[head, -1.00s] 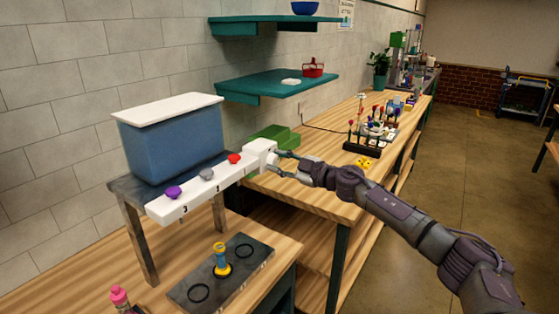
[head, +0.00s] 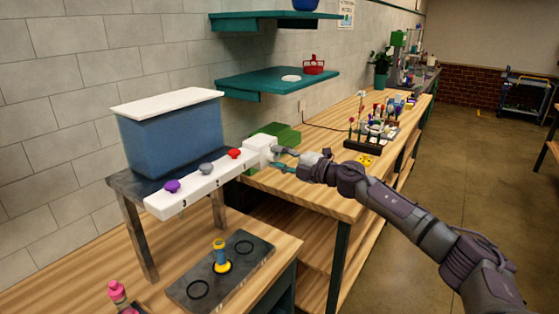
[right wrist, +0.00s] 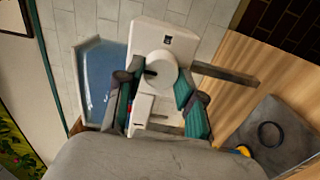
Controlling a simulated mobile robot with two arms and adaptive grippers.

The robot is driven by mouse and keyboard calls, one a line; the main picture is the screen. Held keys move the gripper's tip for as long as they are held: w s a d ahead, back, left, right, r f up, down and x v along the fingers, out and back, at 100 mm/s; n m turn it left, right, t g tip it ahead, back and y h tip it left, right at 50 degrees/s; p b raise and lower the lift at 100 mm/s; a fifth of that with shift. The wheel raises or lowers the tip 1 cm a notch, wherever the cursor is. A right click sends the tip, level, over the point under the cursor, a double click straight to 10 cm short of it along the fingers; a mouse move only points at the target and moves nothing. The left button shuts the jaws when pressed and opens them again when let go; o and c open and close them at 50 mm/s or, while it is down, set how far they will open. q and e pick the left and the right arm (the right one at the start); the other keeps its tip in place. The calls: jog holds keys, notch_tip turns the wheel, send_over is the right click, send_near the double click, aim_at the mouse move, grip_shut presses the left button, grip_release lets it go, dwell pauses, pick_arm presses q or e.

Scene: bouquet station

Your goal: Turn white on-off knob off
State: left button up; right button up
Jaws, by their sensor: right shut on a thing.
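The white on-off knob (right wrist: 158,72) is a round white disc on the end face of the white control bar (head: 210,190). A small dark symbol shows on the face above it in the right wrist view. My right gripper (head: 274,157) reaches the bar's right end in the head view, where its fingers hide the knob. In the right wrist view the teal-padded fingers of this gripper (right wrist: 155,88) are on either side of the knob, shut on it. My left gripper is not in view.
The bar carries purple (head: 172,186), grey (head: 206,168) and red (head: 234,153) knobs, beside a blue tank (head: 172,140) on a metal stand. A dark plate (head: 200,292) holds a yellow-and-blue piece (head: 220,257). A green box (head: 289,137) is behind the gripper.

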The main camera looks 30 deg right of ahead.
jog(key=shift+f+n, duration=0.1)
jog(key=shift+n, duration=0.3)
jog(key=o, duration=1.1)
jog(key=shift+o, duration=0.2)
jog(key=shift+s, duration=0.1)
jog(key=v, duration=1.2)
